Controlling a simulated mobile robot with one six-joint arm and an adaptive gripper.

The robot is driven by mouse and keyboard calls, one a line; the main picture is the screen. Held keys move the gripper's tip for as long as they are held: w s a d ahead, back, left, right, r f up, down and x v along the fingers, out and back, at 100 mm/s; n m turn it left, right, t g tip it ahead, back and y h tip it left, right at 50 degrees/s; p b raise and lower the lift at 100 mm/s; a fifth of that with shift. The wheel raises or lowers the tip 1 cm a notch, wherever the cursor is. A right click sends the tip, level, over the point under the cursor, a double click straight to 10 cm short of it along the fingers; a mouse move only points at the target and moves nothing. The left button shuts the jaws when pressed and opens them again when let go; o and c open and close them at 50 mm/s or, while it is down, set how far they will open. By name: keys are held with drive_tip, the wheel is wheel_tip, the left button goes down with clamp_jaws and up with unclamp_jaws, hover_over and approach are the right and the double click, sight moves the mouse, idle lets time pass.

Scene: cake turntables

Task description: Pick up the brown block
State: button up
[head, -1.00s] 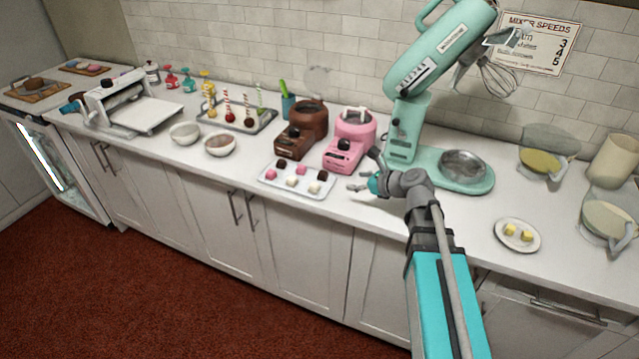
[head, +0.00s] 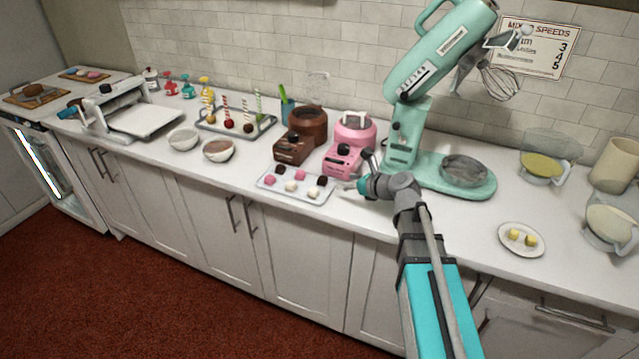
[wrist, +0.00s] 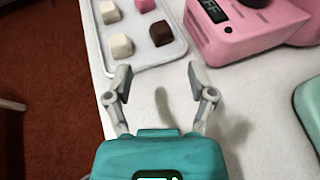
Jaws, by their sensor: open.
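A dark brown block (head: 321,181) sits at the right end of a white tray (head: 268,189) on the counter. It also shows in the wrist view (wrist: 161,34), near the tray's corner, beside a white block (wrist: 121,46). A second dark brown block (head: 280,168) sits at the tray's back left. My gripper (head: 357,172) is just right of the tray. In the wrist view my gripper (wrist: 159,70) is open and empty, its fingers spread short of the tray edge. The nearest brown block lies ahead, roughly in line with the gap, apart from both fingertips.
Pink and white blocks share the tray. A pink machine (head: 342,160) stands close behind the gripper, with a brown machine (head: 292,150) to its left. A teal mixer (head: 402,150) stands behind right. Bowls (head: 219,151) are left of the tray. Bare counter lies between tray and gripper.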

sight(324, 184)
drive_tip(key=shift+b+x, duration=0.75)
drive_tip(key=shift+x, duration=1.8)
drive_tip(key=b+x, duration=0.1)
drive_tip(key=x, duration=0.3)
drive_tip(key=shift+w+d+f+b, duration=0.15)
drive_tip(key=shift+w+b, duration=0.1)
drive_tip(key=shift+b, duration=0.1)
drive_tip(key=shift+w+a+f, duration=0.15)
drive_tip(key=shift+w+a, duration=0.1)
drive_tip(key=shift+a, duration=0.2)
drive_tip(key=c, duration=0.7)
